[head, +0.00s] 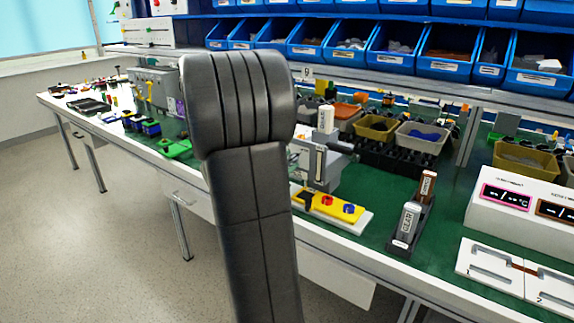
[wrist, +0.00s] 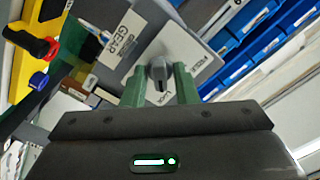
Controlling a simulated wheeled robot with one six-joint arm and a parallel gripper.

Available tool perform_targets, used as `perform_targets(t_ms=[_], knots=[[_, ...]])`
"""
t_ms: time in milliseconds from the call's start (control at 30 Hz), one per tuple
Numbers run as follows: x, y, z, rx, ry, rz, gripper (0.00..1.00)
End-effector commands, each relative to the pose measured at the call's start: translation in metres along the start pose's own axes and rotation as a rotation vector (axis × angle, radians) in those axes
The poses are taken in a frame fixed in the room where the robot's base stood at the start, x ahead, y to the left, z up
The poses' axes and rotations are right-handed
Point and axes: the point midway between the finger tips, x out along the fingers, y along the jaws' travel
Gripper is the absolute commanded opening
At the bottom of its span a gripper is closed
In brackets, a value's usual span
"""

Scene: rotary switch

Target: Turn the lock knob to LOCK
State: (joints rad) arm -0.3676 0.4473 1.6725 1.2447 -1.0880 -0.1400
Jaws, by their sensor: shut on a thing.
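In the wrist view, the lock knob (wrist: 158,72) is a small grey knob on a pale grey plate (wrist: 178,40). My gripper (wrist: 159,84) has its two green fingers on either side of the knob and is shut on it. A white LOCK label (wrist: 164,98) shows between the fingers, below the knob in the picture. Another label (wrist: 199,54) lies up and to the right; its word is hard to read. The knob's narrow end and dark mark face down, towards the LOCK label. In the head view my arm covers much of the middle, and I cannot make out the knob.
A yellow board (head: 327,205) with red and blue knobs lies near the bench edge. A grey holder marked GEAR (head: 409,222) stands to its right. Blue bins (head: 390,48) line the shelf above. A white panel (head: 520,203) stands at the right.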

Motion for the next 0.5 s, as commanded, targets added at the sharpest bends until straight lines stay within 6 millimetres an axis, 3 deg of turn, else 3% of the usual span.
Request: perform_targets(t_ms=[267,300,500], knots=[[-0.0002,0.0007,0.0003,0.000,-0.001,0.002,0.04],[-0.0002,0.0007,0.0003,0.000,0.000,0.001,0.34],[-0.0001,0.0004,0.0001,0.000,0.000,0.001,0.35]])
